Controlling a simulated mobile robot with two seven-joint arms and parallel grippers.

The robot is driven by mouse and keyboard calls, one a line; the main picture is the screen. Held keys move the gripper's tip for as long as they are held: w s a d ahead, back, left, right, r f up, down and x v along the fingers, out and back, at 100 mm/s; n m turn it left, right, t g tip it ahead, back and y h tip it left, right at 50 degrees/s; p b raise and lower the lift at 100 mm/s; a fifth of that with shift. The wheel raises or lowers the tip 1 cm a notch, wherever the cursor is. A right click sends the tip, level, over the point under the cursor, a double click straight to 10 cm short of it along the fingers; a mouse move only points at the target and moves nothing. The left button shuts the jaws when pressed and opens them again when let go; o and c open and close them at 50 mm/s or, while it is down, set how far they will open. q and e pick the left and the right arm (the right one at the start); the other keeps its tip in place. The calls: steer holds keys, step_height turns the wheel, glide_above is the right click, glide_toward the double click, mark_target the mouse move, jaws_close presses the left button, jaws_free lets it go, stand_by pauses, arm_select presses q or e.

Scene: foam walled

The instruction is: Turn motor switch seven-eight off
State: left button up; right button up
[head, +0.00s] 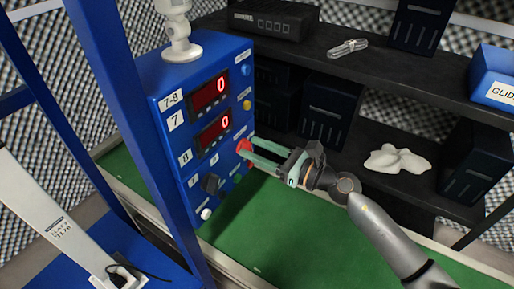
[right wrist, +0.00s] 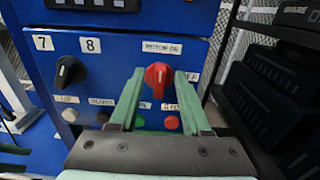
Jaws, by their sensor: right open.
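The blue control panel (head: 184,119) stands on the green bench top, with a red rotary knob (head: 243,146) low on its front. In the right wrist view the red knob (right wrist: 158,75) sits under a small white label, with another label partly hidden at its right. Its exact setting is hard to read. My right gripper (right wrist: 160,82) is open, with one green finger on each side of the red knob; I cannot tell whether they touch it. A black knob (right wrist: 68,72) is to the left, below labels 7 and 8. My left gripper is not in view.
Below the knobs are a white button (right wrist: 70,115), a green button (right wrist: 139,121) and a red button (right wrist: 171,122). Two red displays (head: 209,94) show 0. Dark shelves (head: 395,80) with boxes stand behind my right arm. The green bench top (head: 240,230) is clear in front.

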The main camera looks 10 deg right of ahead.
jaws_close()
